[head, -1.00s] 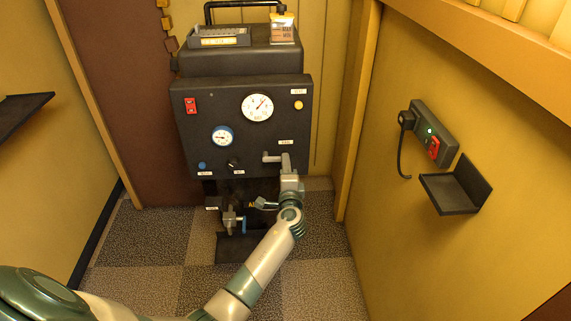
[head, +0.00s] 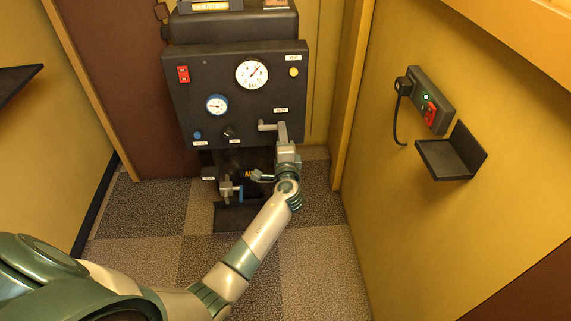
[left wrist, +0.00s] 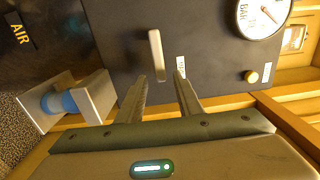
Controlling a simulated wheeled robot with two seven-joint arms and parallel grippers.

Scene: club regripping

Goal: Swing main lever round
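The grey bar lever (head: 267,126) sticks out level from the lower right of the dark machine panel (head: 200,75), just below a small white label. My left gripper (head: 282,130) is at the lever's right end. In the left wrist view the lever (left wrist: 156,54) points toward my left gripper (left wrist: 160,76), whose two fingers are apart. The lever's near end shows in the gap between the fingertips; I cannot tell whether they touch it. My right gripper is in neither view.
Two dials, a red switch (head: 183,74) and a yellow button (head: 293,72) are on the panel. A socket box (head: 430,100) and small shelf (head: 447,160) are on the right wall. The checkered floor is clear.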

